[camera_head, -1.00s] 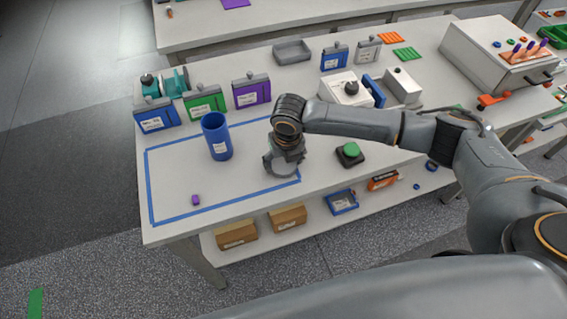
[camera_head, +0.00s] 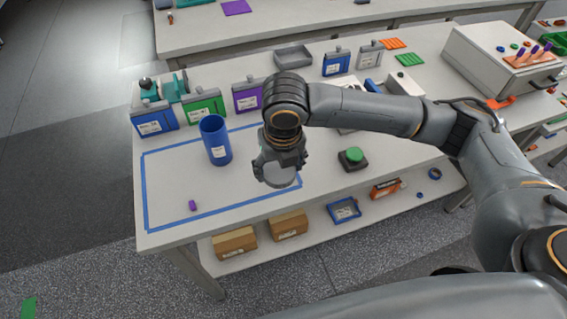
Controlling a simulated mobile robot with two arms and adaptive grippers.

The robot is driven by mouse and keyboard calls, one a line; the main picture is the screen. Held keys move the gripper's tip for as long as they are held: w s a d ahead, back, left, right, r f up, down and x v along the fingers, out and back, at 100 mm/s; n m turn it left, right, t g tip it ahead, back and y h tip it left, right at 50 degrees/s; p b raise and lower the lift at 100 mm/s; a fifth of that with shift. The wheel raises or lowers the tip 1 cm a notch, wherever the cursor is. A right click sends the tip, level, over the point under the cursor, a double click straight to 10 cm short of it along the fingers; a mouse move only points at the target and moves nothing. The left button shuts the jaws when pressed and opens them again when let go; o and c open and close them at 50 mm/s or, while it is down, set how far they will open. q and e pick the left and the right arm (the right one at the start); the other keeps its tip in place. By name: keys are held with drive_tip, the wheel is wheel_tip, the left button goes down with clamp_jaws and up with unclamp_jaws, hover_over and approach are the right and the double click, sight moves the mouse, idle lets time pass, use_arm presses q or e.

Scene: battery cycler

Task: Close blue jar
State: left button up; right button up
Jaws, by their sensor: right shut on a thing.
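The blue jar (camera_head: 215,141) stands upright and open at the top inside the blue taped outline on the table, with a white label on its side. My right gripper (camera_head: 280,166) is to the right of the jar, pointing down. It is shut on a round grey lid (camera_head: 280,178), which seems held above the table near the right side of the outline. The gripper partly covers the lid. My left gripper is not in view.
A small purple piece (camera_head: 192,206) lies at the front left of the outline. Blue, green (camera_head: 204,105) and purple containers stand behind the jar. A green button on a dark base (camera_head: 353,158) sits to the right. The outline's middle is clear.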

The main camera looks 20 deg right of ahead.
sight(288, 183)
drive_tip(key=s+a+r, duration=0.1)
drive_tip(key=s, duration=0.1)
drive_tip(key=s+a+r, duration=0.1)
drive_tip(key=s+a+b, duration=0.1)
drive_tip(key=s, duration=0.1)
drive_tip(key=shift+s+r, duration=0.35)
drive_tip(key=shift+r, duration=0.05)
drive_tip(key=m, duration=0.1)
drive_tip(key=d+m, duration=0.1)
drive_tip(key=m, duration=0.2)
drive_tip(key=shift+d+f+h, duration=0.1)
drive_tip(key=shift+d+h, duration=0.15)
drive_tip(key=shift+h, duration=0.05)
drive_tip(key=m, duration=0.2)
drive_tip(key=d+m, duration=0.1)
drive_tip(key=m, duration=0.2)
drive_tip(key=shift+d+f+m+g+h, duration=0.1)
drive_tip(key=shift+d+m+g+h, duration=0.2)
drive_tip(key=shift+m+h, duration=0.1)
drive_tip(key=s+d+m+g+y, duration=0.1)
drive_tip(key=d+m+g, duration=0.2)
drive_tip(key=m, duration=2.3)
drive_tip(key=d, duration=0.4)
drive_tip(key=shift+d+m, duration=0.15)
drive_tip(key=shift+m, duration=0.15)
